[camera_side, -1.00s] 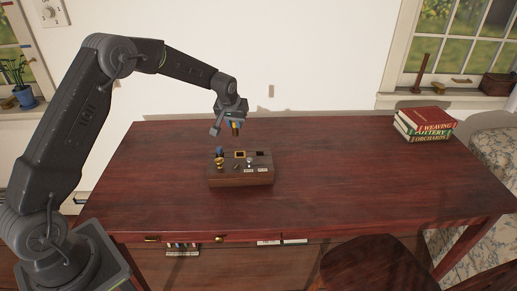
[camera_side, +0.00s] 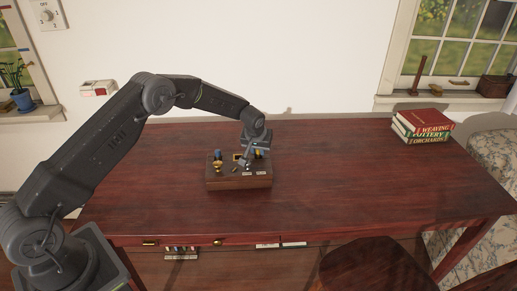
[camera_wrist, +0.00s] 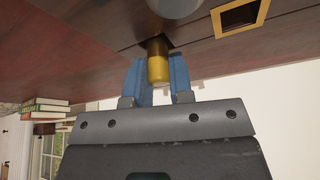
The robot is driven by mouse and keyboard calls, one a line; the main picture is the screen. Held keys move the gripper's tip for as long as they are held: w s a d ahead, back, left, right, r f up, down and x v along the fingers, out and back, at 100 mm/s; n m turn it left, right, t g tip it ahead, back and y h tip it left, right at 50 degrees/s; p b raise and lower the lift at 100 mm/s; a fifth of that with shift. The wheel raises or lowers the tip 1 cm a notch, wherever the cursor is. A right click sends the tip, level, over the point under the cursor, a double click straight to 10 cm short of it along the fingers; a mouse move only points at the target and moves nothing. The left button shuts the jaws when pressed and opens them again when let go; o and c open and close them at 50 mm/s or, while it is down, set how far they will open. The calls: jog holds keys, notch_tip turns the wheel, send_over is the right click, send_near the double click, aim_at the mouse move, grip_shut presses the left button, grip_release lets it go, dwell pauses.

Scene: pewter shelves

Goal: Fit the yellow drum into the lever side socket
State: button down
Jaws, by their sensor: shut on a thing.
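The yellow drum (camera_wrist: 157,66) is upright between the blue fingers of my gripper (camera_wrist: 155,75), which is shut on it. In the side view my gripper (camera_side: 257,147) is low over the back right of the brown socket box (camera_side: 238,183). In the wrist view the drum's far end meets a plain dark socket (camera_wrist: 169,44); whether it has entered, and how deep, I cannot tell. A gold-framed square socket (camera_wrist: 241,18) lies to the right in the wrist view, empty. In the side view my gripper partly covers the gold-framed socket (camera_side: 238,157).
A blue knob (camera_side: 217,154) and a brass piece (camera_side: 217,167) stand at the box's left. A pale rounded part (camera_wrist: 176,6) is close to the drum. Books (camera_side: 422,126) lie far right on the table; the tabletop (camera_side: 350,165) between is clear.

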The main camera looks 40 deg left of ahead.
jog(key=shift+f, duration=0.15)
jog(key=c, duration=1)
grip_release()
jog(key=v, duration=1.2)
jog(key=shift+r, duration=0.2)
